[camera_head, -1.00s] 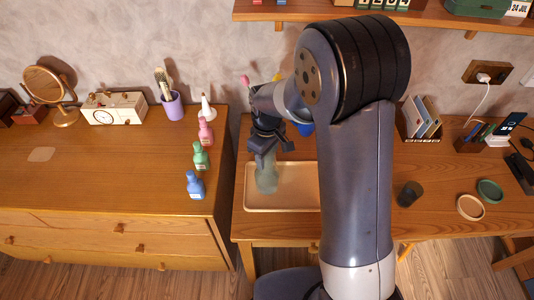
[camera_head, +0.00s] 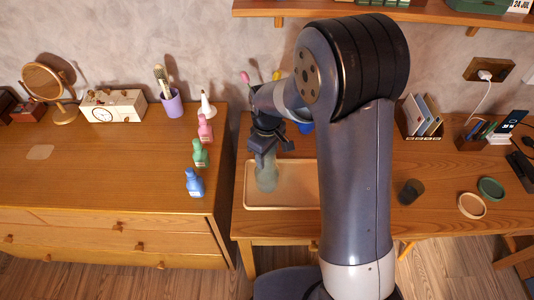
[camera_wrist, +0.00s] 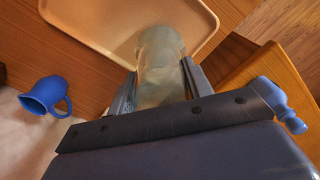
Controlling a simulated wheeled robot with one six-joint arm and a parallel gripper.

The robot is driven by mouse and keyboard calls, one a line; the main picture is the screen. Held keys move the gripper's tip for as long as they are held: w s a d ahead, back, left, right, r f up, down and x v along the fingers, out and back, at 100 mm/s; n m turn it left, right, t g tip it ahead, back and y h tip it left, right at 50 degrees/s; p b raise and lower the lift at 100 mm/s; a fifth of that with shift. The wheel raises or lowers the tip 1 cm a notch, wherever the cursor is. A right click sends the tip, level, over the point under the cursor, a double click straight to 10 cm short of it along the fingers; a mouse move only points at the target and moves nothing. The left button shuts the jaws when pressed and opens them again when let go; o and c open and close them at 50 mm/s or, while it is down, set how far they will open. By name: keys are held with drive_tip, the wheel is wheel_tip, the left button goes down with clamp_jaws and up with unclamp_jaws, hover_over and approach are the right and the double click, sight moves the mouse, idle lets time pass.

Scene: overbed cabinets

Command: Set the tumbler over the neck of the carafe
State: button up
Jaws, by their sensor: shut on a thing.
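A pale green, see-through carafe (camera_head: 266,180) stands at the left of the tan tray, below my gripper (camera_head: 263,148). In the wrist view the carafe's rounded body (camera_wrist: 160,42) lies beyond the fingers. My gripper (camera_wrist: 158,88) is shut on a clear glass piece, which looks like the tumbler (camera_wrist: 160,90), in line with the carafe. The two glasses blend together, so I cannot tell how far the tumbler is over the neck or whether it rests there. The neck is hidden.
The tray (camera_head: 285,207) has bare room right of the carafe. A dark cup (camera_head: 411,192) and two round coasters, tan (camera_head: 471,205) and green (camera_head: 491,188), lie to the right. Small bottles (camera_head: 200,152) line the left dresser's edge.

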drive_tip(key=shift+f, duration=0.15)
drive_tip(key=o, duration=1.1)
wheel_tip(320, 180, up, 11)
drive_tip(key=shift+f+b, duration=0.1)
drive_tip(key=shift+b, duration=0.3)
wheel_tip(320, 180, down, 10)
drive_tip(key=shift+f+p, duration=0.1)
drive_tip(key=shift+p, duration=0.45)
drive_tip(key=shift+f, duration=0.15)
